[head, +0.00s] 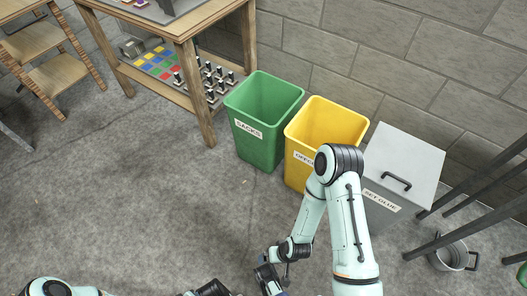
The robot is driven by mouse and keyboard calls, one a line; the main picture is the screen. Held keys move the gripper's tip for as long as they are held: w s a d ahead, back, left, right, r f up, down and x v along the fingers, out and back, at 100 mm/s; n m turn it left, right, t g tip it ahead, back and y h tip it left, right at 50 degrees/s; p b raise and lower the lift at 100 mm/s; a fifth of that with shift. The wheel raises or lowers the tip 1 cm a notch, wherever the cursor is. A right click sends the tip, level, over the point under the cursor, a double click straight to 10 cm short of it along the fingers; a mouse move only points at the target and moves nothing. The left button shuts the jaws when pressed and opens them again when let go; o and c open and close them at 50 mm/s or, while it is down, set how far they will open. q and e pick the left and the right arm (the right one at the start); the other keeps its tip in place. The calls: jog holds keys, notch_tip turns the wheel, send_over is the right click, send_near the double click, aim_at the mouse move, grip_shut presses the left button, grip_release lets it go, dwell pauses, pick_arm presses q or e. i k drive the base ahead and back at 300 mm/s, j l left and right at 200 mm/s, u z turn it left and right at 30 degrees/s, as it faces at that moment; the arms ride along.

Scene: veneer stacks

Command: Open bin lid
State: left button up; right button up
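A grey bin (381,208) labelled "SET GLUE" stands at the right by the wall. My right arm bends up in front of the bins and partly hides the grey bin's left side. My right gripper (270,279) hangs low at the bottom centre, well away from the lid; its fingers are too small and cut off to read. Only parts of my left arm show along the bottom edge; its fingers are out of the picture.
An open yellow bin (328,123) and an open green bin (264,100) labelled "SACKS" stand left of the grey bin. A wooden bench (185,28) with a lower shelf is further left. Dark bars and a metal pot (452,256) are at right. Floor at left is clear.

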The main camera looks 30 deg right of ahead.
aim_at(408, 167)
jog(key=k, duration=0.1)
jog(key=z, duration=2.25)
